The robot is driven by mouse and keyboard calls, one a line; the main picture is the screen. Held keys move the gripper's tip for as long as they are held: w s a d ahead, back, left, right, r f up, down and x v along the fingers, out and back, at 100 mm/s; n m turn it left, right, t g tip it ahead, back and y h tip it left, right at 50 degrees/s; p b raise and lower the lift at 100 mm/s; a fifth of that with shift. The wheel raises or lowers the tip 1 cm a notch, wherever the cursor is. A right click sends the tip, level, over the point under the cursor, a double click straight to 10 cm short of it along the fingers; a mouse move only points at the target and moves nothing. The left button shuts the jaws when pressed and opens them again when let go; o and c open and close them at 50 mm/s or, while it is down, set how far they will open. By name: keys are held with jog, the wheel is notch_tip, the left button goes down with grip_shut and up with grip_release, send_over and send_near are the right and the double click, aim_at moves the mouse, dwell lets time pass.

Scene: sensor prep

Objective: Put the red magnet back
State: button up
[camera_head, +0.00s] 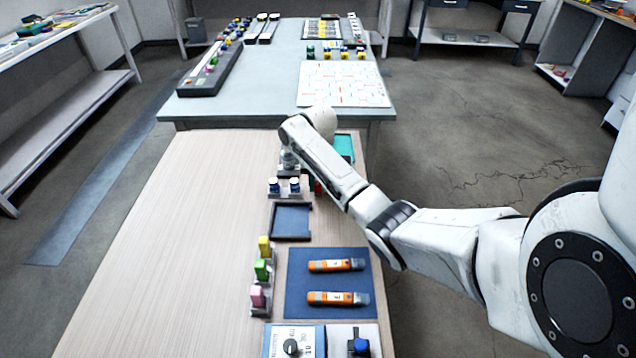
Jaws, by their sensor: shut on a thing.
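A small red piece, the red magnet (318,187), shows at the lower edge of my forearm, to the right of two blue-capped vials. Most of it is hidden by the arm. My gripper (312,181) is almost wholly hidden behind my forearm; only a dark sliver shows beside the red piece. It is shut on the red magnet, low near the table. I cannot tell how the magnet sits in the jaws or whether it touches a surface.
Blue-capped vials (274,186) and a dark tray (291,221) are close by. A teal tray (344,148) lies behind the arm. The table's left is clear.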

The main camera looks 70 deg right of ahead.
jog(key=o, duration=0.8)
jog(key=shift+o, duration=0.2)
notch_tip(320, 180, up, 12)
jog(key=p, duration=0.2)
jog(key=shift+p, duration=0.3)
